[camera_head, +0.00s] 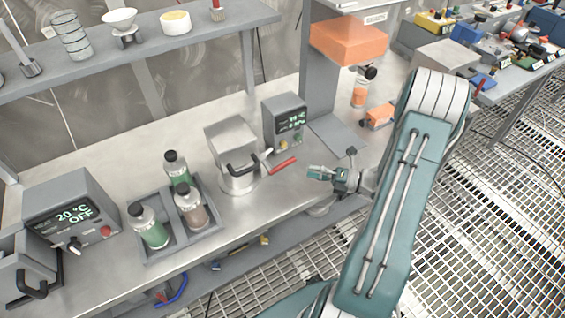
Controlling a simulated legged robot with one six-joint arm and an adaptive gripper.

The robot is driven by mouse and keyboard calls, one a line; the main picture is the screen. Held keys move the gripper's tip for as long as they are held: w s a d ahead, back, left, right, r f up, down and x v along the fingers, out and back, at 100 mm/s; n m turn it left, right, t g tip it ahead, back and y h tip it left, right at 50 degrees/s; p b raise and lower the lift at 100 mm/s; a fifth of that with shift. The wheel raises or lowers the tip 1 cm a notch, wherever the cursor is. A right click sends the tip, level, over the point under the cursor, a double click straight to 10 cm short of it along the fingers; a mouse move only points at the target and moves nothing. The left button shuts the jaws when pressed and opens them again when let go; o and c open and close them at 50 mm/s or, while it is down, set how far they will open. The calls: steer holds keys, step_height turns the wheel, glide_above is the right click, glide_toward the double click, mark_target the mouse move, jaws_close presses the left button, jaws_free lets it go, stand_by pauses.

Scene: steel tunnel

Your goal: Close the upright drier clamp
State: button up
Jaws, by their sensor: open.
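The upright drier (238,181) is a steel vessel on the bench with a grey block-shaped lid part and a black handle (243,166). A clamp lever with a red handle (283,163) sticks out from its right side, pointing right and slightly up. The clamp's latch end near the vessel is too small to make out. My gripper (314,173) is open and empty, just right of and slightly below the red handle, with a small gap between them. My teal arm reaches in from the lower right.
A grey rack (147,254) of bottles stands to the left. Bare bench lies in front of the drier.

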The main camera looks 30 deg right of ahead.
mark_target(283, 163)
steer(key=x, duration=0.8)
steer(key=shift+w+a, duration=0.2)
steer(key=shift+a, duration=0.1)
jaws_close()
